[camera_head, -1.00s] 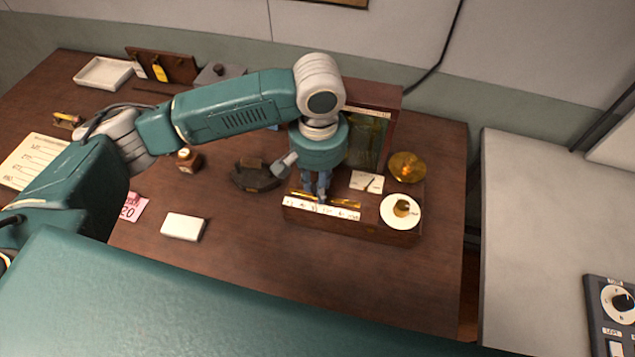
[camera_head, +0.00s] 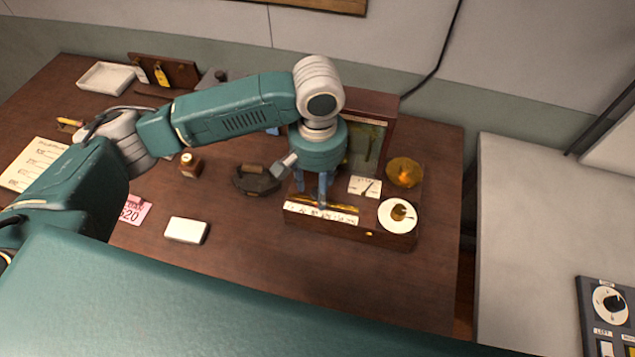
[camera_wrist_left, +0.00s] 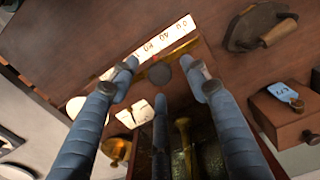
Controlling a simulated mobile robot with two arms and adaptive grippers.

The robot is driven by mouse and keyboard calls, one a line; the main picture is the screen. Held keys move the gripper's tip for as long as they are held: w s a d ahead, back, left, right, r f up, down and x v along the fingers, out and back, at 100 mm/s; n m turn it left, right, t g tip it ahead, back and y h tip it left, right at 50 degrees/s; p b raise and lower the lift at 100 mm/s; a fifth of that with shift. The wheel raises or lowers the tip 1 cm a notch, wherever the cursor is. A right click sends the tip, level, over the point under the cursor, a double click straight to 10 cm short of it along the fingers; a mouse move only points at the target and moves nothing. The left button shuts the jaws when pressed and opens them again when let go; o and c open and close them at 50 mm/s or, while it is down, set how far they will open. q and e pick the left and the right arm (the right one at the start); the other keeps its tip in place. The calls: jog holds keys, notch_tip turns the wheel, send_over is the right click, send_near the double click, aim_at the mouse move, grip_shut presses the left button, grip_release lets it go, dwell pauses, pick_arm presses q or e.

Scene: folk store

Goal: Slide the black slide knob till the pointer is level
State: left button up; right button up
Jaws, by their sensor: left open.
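The wooden instrument (camera_head: 360,231) stands at the right end of the table. On its top are a brass slide track (camera_head: 340,208) and a white scale strip (camera_head: 320,216). My left gripper (camera_head: 316,197) is over the track, pointing down, fingers open. In the left wrist view the fingertips (camera_wrist_left: 160,70) lie either side of a dark round shape (camera_wrist_left: 161,73), apparently the black slide knob, beside a small red mark; contact cannot be told. The white meter card (camera_head: 357,186) carries a dark pointer (camera_head: 367,187), which slants. My right gripper is not in view.
A white block (camera_head: 186,230) and small bottle (camera_head: 190,165) are farther left. The front table is mostly clear.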

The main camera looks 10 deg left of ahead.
pick_arm(q)
jog(key=shift+r+p, duration=1.5)
jog(key=shift+p, duration=0.15)
jog(key=shift+r, duration=1.1)
